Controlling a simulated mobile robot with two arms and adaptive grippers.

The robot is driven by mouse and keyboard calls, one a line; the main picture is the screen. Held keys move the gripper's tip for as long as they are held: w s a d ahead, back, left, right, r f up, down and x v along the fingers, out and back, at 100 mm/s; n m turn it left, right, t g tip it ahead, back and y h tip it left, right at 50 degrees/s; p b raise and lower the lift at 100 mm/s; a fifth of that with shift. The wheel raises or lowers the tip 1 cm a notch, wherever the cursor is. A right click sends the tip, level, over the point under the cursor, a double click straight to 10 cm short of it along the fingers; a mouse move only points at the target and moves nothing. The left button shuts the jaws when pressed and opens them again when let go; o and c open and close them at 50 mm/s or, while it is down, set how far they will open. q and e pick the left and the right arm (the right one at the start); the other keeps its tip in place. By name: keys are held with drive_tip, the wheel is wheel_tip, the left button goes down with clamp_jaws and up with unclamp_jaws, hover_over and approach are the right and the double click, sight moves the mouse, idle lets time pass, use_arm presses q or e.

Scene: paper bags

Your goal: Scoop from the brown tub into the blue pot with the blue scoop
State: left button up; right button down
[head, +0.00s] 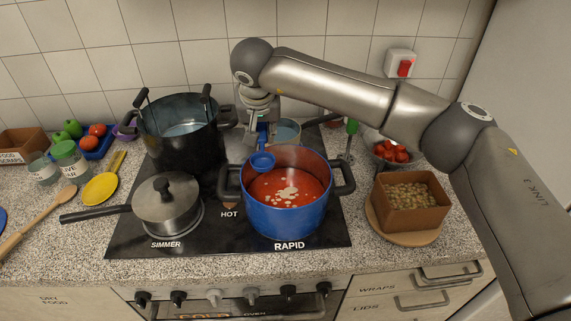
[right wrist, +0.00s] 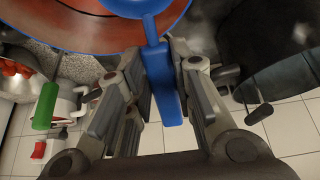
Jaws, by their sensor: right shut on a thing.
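The blue pot (head: 285,213) stands on the front right hob marked RAPID. It holds red sauce with a pale heap of small pieces on top. My right gripper (head: 262,128) is above the pot's back left rim, shut on the handle of the blue scoop (head: 262,161). The scoop's bowl hangs at the pot's left inner edge; its contents cannot be made out. In the right wrist view the scoop's handle (right wrist: 162,85) lies between the fingers. The brown tub (head: 410,205), holding pale chickpea-like pieces, stands right of the pot on a round wooden board. My left gripper is not in view.
A tall dark pot (head: 180,140) stands behind left, close to my gripper. A lidded saucepan (head: 167,205) sits on the SIMMER hob. A steel bowl of red pieces (head: 393,155) is behind the tub. A yellow spoon rest (head: 102,187) and jars lie left.

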drive_tip(key=shift+d+r+p, duration=0.2)
drive_tip(key=shift+r+p, duration=0.15)
drive_tip(key=shift+r, duration=0.25)
drive_tip(key=shift+a+r+p, duration=0.1)
drive_tip(key=shift+r+p, duration=0.65)
drive_tip(key=shift+r, duration=0.65)
drive_tip(key=shift+f, duration=0.1)
